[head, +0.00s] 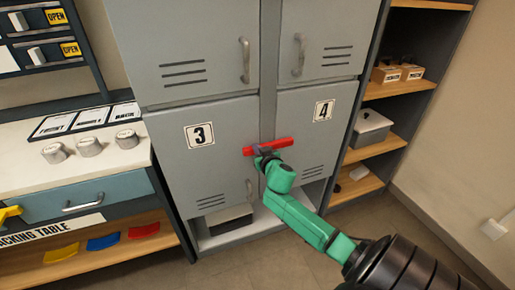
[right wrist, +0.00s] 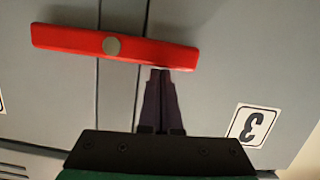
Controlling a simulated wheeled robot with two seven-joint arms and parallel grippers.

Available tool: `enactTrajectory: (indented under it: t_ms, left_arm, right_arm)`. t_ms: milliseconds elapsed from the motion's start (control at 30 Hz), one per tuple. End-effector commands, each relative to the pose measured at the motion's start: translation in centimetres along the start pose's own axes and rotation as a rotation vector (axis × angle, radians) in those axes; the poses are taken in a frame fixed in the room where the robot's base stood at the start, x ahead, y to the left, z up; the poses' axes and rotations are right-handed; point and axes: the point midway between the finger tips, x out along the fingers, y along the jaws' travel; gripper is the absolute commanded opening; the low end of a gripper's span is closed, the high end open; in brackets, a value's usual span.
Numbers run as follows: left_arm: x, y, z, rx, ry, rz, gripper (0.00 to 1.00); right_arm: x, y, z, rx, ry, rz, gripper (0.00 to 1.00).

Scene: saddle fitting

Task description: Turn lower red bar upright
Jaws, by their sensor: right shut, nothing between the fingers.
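The red bar (head: 282,143) lies nearly level across the post between locker doors 3 and 4, its right end slightly higher in the head view. In the right wrist view the red bar (right wrist: 70,38) is slightly tilted and turns on a round grey pin (right wrist: 112,46). My right gripper (head: 262,156) is at the bar's lower edge, left of its middle. In the right wrist view my right gripper (right wrist: 161,72) is shut and empty, its tips right at the bar's edge; I cannot tell if they touch. My left gripper is out of view.
Door 3 (head: 190,165) and door 4 (head: 312,150) are closed, with two more doors above. A workbench (head: 40,165) with round knobs stands left. Open shelves (head: 388,90) with boxes stand right. Floor in front is clear.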

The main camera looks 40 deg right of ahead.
Motion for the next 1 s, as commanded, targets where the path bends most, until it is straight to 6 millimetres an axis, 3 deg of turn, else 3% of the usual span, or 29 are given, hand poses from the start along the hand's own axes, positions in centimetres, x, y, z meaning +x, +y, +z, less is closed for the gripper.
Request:
enactTrajectory:
  t_ms: [567, 1000]
  left_arm:
    - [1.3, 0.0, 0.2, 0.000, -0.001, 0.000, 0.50]
    - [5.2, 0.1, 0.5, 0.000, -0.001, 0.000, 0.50]
  right_arm:
    - [0.3, -0.5, 1.2, -0.142, -0.001, 0.037, 0.00]
    - [1.0, -1.1, 4.1, -0.515, -0.001, 0.130, 0.00]
